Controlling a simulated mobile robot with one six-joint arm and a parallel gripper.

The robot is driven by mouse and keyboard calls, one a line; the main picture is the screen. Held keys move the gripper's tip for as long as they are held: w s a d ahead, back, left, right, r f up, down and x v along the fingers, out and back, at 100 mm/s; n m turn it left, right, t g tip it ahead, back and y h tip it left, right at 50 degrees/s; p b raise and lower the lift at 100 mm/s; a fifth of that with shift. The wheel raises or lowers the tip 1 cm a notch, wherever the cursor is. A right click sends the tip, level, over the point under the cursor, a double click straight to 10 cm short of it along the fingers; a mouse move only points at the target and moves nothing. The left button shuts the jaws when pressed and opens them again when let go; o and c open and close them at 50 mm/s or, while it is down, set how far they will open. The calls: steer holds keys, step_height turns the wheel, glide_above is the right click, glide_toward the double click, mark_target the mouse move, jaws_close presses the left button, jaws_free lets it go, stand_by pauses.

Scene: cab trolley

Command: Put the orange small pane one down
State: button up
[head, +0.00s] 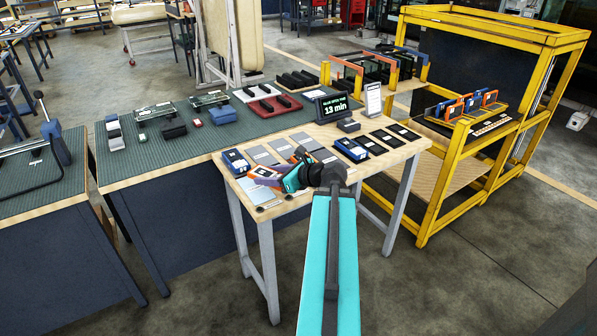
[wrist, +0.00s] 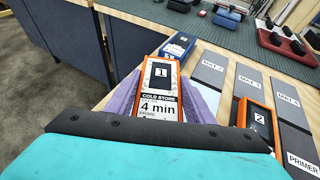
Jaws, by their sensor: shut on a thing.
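My gripper (wrist: 162,100) has its purple fingers shut on the orange small pane one (wrist: 160,92), an orange-framed piece with a black "1" square and a label reading "COLD STORE 4 min". In the head view my gripper (head: 262,179) is over the near left corner of the wooden table (head: 262,212), and the arm partly hides the spot. Whether the pane touches the table I cannot tell. An orange piece marked "2" (wrist: 258,122) lies to the right among grey mats, including mat 2 (wrist: 209,69) and mat 3 (wrist: 247,84).
A blue-framed piece (wrist: 178,45) lies just beyond the held pane. Another blue one (head: 350,149) lies farther right, beside several dark mats (head: 386,139). A timer screen (head: 332,107) reading "13 min" and a white sign (head: 373,99) stand at the back. A yellow rack (head: 437,190) stands right.

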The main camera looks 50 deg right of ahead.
steer(key=w+a+n+g+y, duration=0.1)
steer(key=w+a+n+y, duration=0.2)
steer(key=a, duration=1.1)
steer(key=w+a+f+n+g+y, duration=0.1)
steer(key=w+a, duration=0.4)
steer(key=a, duration=0.9)
steer(key=w+a+f+n+g+y, duration=0.1)
steer(key=w+a+n+g+y, duration=0.2)
steer(key=a, duration=1.1)
steer(key=n+y, duration=0.2)
steer(key=shift+w+a+n+y, duration=0.2)
steer(key=shift+w+n+y, duration=0.1)
steer(key=shift+w, duration=0.1)
steer(key=shift+a+g, duration=0.1)
steer(key=shift+g, duration=0.2)
